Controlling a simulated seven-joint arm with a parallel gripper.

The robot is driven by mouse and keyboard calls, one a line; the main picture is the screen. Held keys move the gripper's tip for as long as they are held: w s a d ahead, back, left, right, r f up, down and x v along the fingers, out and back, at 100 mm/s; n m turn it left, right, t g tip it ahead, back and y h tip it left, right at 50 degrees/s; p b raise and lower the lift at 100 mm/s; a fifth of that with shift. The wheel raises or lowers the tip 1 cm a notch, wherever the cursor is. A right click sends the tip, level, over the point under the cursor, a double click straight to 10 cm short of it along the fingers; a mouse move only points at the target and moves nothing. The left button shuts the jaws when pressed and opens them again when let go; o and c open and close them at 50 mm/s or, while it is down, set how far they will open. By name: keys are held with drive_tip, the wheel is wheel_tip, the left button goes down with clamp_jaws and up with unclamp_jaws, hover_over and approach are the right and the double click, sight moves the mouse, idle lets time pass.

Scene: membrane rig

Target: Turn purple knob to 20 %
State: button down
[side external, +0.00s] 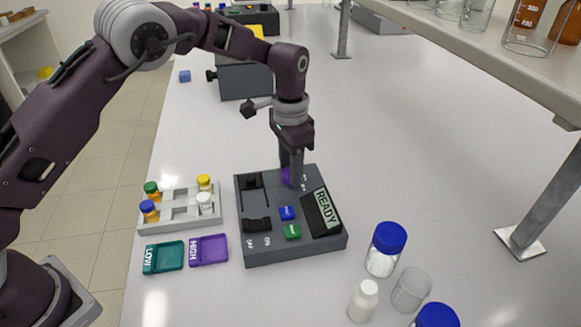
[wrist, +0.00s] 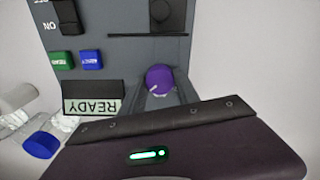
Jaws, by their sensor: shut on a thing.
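The purple knob (side external: 287,177) sits at the back right of the dark grey control box (side external: 290,250). It shows in the wrist view (wrist: 160,81) with a white pointer line toward the lower left. My gripper (side external: 293,170) points straight down over the knob and is shut on it. One finger partly hides the knob in the side view. The display (side external: 327,207) on the box reads READY. The percent marks around the knob are too small to read.
The box also has a blue button (side external: 287,213), a green button (side external: 292,232), a black slider (side external: 251,181) and a black switch (side external: 257,225). Bottles (side external: 385,248) stand front right.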

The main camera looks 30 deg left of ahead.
drive_tip(key=shift+n, duration=0.3)
drive_tip(key=n, duration=0.4)
drive_tip(key=shift+n, duration=0.4)
drive_tip(key=n, duration=0.4)
drive_tip(key=shift+n, duration=0.3)
drive_tip(key=n, duration=0.9)
drive_tip(key=shift+n, duration=0.6)
drive_tip(key=c, duration=0.9)
unclamp_jaws()
drive_tip(key=shift+r, duration=0.1)
